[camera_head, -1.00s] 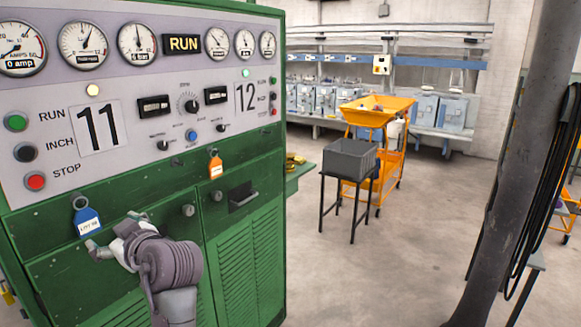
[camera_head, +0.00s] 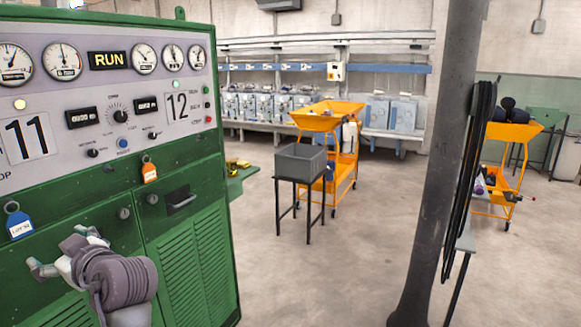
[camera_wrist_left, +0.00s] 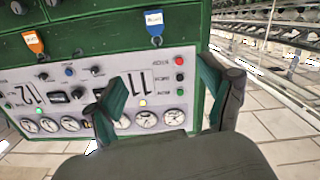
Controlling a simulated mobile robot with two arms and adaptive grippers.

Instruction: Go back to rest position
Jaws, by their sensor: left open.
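My left gripper (camera_head: 60,257) is in the lower left of the head view, in front of the green cabinet (camera_head: 190,235). Its fingers are spread and hold nothing. In the left wrist view, its two fingers (camera_wrist_left: 165,100) stand wide apart, with the cabinet's control panel upside down behind them. The panel (camera_head: 85,95) bears round gauges, a RUN sign (camera_head: 109,60) and the numbers 11 and 12. A blue tag (camera_head: 19,224) and an orange tag (camera_head: 149,172) hang on the cabinet front. My right gripper is in neither view.
A grey bin (camera_head: 300,162) sits on a black stand. An orange cart (camera_head: 342,165) is behind it. A dark pillar (camera_head: 445,180) with hanging cables stands at the right. Open floor (camera_head: 330,265) lies between the cabinet and the pillar.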

